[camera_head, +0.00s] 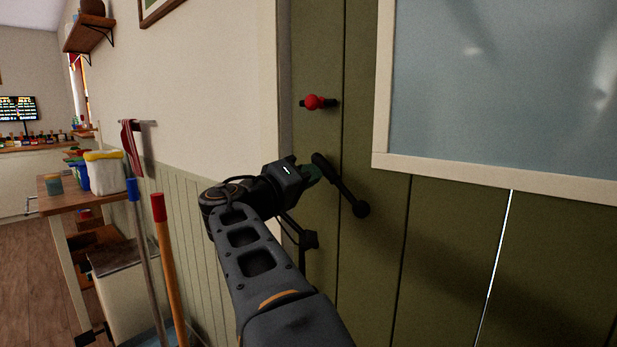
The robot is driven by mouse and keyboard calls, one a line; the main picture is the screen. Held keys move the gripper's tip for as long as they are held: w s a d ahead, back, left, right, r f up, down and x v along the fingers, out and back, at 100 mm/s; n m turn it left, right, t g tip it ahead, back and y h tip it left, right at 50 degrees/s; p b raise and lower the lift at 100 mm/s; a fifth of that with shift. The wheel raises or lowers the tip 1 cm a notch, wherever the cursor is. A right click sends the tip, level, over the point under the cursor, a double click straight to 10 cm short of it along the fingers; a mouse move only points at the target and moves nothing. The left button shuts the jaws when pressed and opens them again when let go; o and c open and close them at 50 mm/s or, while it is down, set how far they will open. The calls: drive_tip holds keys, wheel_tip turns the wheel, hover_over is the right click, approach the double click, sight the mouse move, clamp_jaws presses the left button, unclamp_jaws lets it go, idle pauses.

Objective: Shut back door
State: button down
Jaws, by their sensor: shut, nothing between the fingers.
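The back door (370,270) is olive-green planking with a pale-framed frosted pane, filling the right of the view. Its left edge is close to the cream wall and jamb; I cannot tell whether it is fully closed. A black lever handle (345,190) slants across the door, and a small red knob (313,102) sits above it. My gripper (316,173) is shut and empty, its tip at the upper left end of the lever. I cannot tell whether they touch. My arm hides the lower left part of the door.
A wooden side table (56,186) with tubs stands on the left. A blue-topped pole (140,240) and a red-topped wooden pole (165,260) lean near my arm. A thin bright line (493,270) runs down the door's lower right. Open wooden floor (25,265) lies far left.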

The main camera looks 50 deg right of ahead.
drive_tip(key=c, duration=0.9)
unclamp_jaws()
drive_tip(key=shift+a, duration=0.15)
drive_tip(key=v, duration=1.3)
drive_tip(key=shift+w+a+f+p, duration=0.1)
drive_tip(key=shift+a+p, duration=0.2)
